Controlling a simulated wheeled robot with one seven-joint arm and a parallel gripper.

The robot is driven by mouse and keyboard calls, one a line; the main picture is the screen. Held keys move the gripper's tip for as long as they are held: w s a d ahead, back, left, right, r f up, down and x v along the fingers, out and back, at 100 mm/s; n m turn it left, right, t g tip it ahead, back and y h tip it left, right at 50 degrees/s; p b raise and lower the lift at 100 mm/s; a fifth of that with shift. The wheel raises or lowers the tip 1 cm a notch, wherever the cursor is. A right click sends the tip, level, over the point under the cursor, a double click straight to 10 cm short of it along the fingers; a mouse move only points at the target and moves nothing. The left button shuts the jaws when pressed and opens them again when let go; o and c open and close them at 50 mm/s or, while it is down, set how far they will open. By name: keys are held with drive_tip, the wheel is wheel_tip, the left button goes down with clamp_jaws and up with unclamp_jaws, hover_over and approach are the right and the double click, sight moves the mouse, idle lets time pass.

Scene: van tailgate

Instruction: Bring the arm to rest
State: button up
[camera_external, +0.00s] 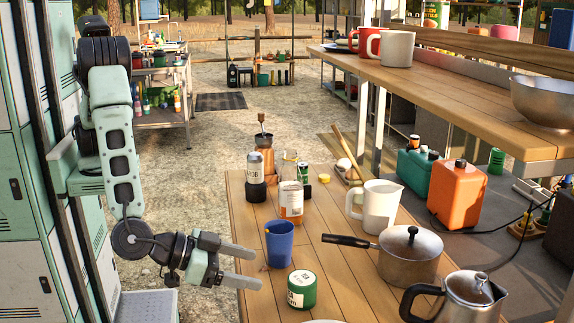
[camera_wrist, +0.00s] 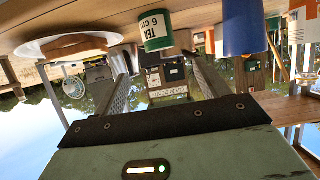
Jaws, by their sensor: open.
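My arm reaches down from the column at the left in the external view. My gripper (camera_external: 250,267) is open and empty, level, at the left edge of the wooden table (camera_external: 335,265). Its fingers point right, toward a blue cup (camera_external: 279,246) and a green tin (camera_external: 301,289). In the wrist view, which appears upside down, the two fingers of my gripper (camera_wrist: 157,80) stand apart with nothing between them. The green tin (camera_wrist: 155,30) and the blue cup (camera_wrist: 244,27) show beyond the fingertips. Whether a finger touches the cup or tin I cannot tell.
A saucepan (camera_external: 408,258), a metal kettle (camera_external: 462,300), a white jug (camera_external: 381,206) and a bottle (camera_external: 291,200) stand on the table. A raised wooden shelf (camera_external: 470,85) holds mugs (camera_external: 397,49) and a metal bowl (camera_external: 545,100). Open ground lies behind the table at the left.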

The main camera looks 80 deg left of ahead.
idle(0.3)
drive_tip(key=w+a+r+n+p, duration=0.1)
drive_tip(key=w+a+r, duration=0.4)
drive_tip(key=w+a, duration=0.35)
drive_tip(key=w+a+r, duration=0.5)
drive_tip(key=w+a, duration=0.3)
drive_tip(key=a, duration=0.1)
drive_tip(key=w+a+r+n+g+p, duration=0.1)
drive_tip(key=a+r+g, duration=0.2)
drive_tip(key=a, duration=1.8)
drive_tip(key=s+a+n+g+y+p, duration=0.1)
drive_tip(key=s+a+g, duration=0.2)
drive_tip(key=s+a, duration=0.55)
drive_tip(key=s+a+n+g+p, duration=0.15)
drive_tip(key=s+a, duration=0.35)
drive_tip(key=a, duration=0.7)
drive_tip(key=s+a+n+g, duration=0.1)
drive_tip(key=s+a+g, duration=0.2)
drive_tip(key=s, duration=0.8)
drive_tip(key=s+a+f+n+g, duration=0.1)
drive_tip(key=s+a+n+g, duration=0.1)
drive_tip(key=s, duration=1)
drive_tip(key=shift+a+g, duration=0.55)
drive_tip(key=shift+a, duration=0.6)
